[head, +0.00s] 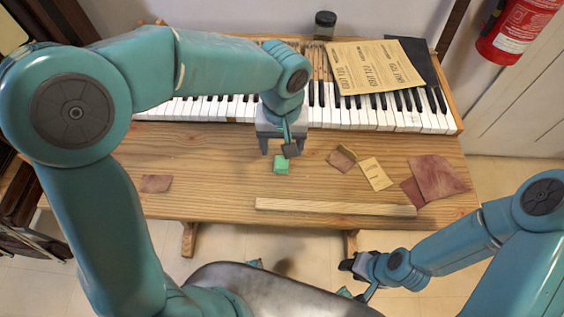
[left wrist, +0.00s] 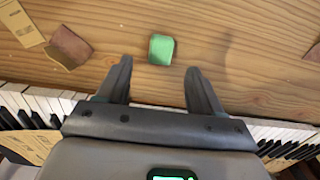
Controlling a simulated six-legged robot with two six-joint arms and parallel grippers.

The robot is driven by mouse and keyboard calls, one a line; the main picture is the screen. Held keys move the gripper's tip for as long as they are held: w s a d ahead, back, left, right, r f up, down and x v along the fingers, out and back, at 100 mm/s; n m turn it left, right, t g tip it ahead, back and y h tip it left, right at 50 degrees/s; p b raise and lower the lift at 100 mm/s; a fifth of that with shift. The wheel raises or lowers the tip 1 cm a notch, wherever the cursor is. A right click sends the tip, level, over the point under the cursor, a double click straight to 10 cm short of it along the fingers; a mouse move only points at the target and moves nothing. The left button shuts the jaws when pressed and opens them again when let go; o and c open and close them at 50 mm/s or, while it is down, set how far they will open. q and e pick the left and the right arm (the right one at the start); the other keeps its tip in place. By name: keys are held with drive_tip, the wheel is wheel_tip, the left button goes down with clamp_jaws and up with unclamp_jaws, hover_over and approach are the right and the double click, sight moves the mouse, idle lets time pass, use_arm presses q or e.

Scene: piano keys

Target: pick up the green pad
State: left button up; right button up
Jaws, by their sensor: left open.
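The green pad (head: 281,165) is a small green block lying on the wooden table, near its middle in the head view. In the left wrist view the green pad (left wrist: 161,49) lies just beyond the fingertips, roughly centred between them. My left gripper (head: 278,151) is above the table by the pad, pointing down. Its two fingers show apart and empty in the left wrist view (left wrist: 160,72). My right gripper (head: 352,275) is low at the front, off the table's front edge; its jaws are too small to read.
The wooden table (head: 220,185) holds a keyboard (head: 400,108) along its back. A wooden strip (head: 335,208) lies in front of the pad. Sandpaper pieces (head: 376,173) and brown scraps (head: 437,177) lie to the right, another scrap (head: 156,183) to the left. A jar (head: 325,25) stands behind.

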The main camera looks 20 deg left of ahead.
sight(282, 162)
use_arm(q)
drive_tip(key=shift+s+d+f, duration=0.1)
drive_tip(key=shift+s+f, duration=0.1)
drive_tip(key=shift+f, duration=0.55)
drive_tip(key=f, duration=0.5)
drive_tip(key=shift+w+f, duration=0.15)
drive_tip(key=shift+w, duration=0.05)
drive_tip(key=c, duration=1.2)
wheel_tip(282, 162, up, 20)
drive_tip(key=p, duration=0.2)
